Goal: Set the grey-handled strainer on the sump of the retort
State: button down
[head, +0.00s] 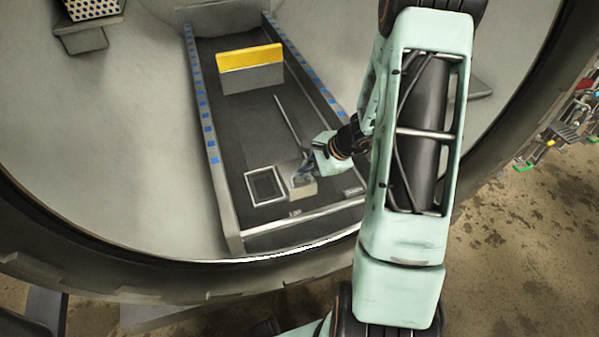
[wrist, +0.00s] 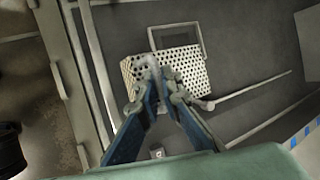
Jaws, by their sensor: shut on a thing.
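The strainer (head: 303,189) is a pale perforated box, low over the retort's floor channel. In the wrist view its holed face (wrist: 190,64) shows below my fingertips. My gripper (head: 304,172) is shut on it from above; the fingers (wrist: 160,74) close at its upper part and hide most of the handle. The sump (head: 249,190) is a square light frame around a dark opening, just left of the strainer in the head view. In the wrist view its rim (wrist: 176,24) lies just beyond the strainer, which overlaps its near part. I cannot tell whether they touch.
The channel has side rails (head: 205,112) with blue marks. A yellow-topped grey block (head: 250,60) stands farther in. A thin rod (head: 291,120) lies between that block and my gripper. The retort's round rim (head: 130,277) curves across the front.

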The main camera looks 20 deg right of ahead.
jog(key=shift+r, duration=0.2)
jog(key=shift+r+p, duration=1.1)
jog(key=shift+r, duration=0.55)
jog(key=shift+w, duration=0.1)
jog(key=w+a+r+n+g+y, duration=0.1)
jog(key=a+r+n+g+y, duration=0.1)
jog(key=a+r+n+g, duration=0.65)
jog(key=s+r+n+p, duration=0.3)
jog(key=r+p, duration=1)
jog(key=p, duration=0.1)
jog(key=s+r+n+p, duration=0.3)
jog(key=r+n+p, duration=0.1)
jog(key=r+p, duration=1)
jog(key=shift+d+r+h+p, duration=0.15)
jog(key=shift+d+h+p, duration=0.2)
jog(key=shift+p, duration=0.25)
